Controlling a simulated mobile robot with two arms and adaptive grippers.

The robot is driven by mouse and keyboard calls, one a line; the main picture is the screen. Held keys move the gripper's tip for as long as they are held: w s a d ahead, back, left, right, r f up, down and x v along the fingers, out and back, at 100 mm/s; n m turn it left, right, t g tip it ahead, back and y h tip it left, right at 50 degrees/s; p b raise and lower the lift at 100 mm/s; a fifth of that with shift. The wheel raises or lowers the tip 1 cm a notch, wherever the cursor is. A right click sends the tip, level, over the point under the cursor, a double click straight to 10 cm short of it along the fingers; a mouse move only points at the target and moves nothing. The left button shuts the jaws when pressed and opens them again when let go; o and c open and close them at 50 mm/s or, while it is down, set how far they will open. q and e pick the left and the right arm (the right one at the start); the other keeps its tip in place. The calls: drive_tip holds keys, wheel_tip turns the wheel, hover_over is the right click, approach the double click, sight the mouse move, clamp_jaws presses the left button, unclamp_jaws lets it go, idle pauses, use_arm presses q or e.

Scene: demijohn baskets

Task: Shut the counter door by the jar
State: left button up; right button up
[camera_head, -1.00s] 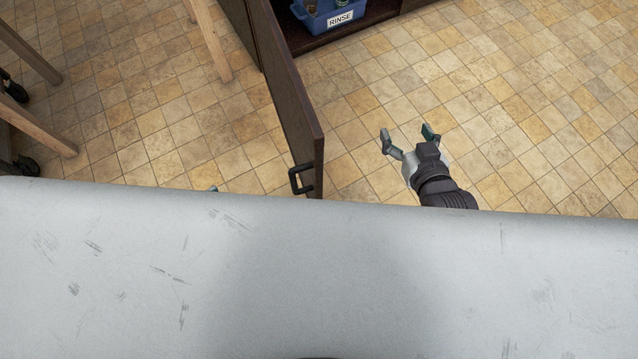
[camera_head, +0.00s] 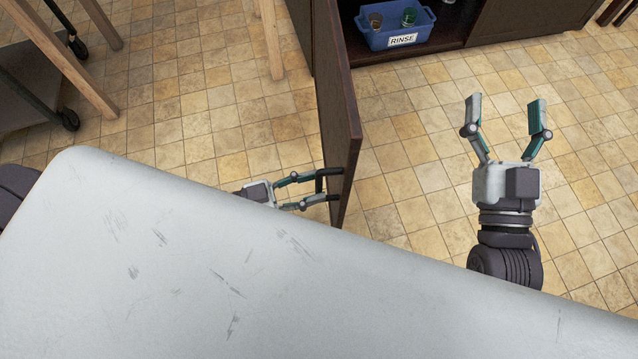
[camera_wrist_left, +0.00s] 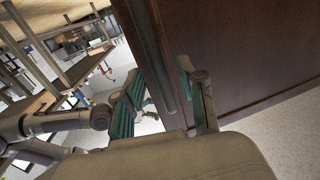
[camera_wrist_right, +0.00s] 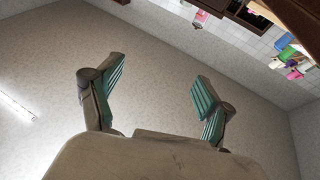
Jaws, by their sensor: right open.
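The dark brown counter door (camera_head: 340,105) stands open, swung out from its cabinet. Its black handle (camera_head: 320,184) is on the door's left face near the free end. My left gripper (camera_head: 322,187) is at this handle, one finger on each side. The left wrist view shows a dark upright bar between its fingers, close by the door (camera_wrist_left: 250,50); whether they grip it I cannot tell. My right gripper (camera_head: 505,100) is open and empty over the floor, right of the door; it shows open in the right wrist view (camera_wrist_right: 150,95). I cannot make out the jar for certain.
A blue bin (camera_head: 395,27) labelled RINSE, with an amber and a green vessel, sits in the open cabinet. A pale grey surface (camera_head: 180,270) fills the foreground. Wooden legs (camera_head: 268,40) and a cart wheel (camera_head: 68,119) stand at left. Tiled floor right of the door is clear.

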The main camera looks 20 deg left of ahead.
use_arm(q)
drive_tip(key=shift+x, duration=1)
clamp_jaws()
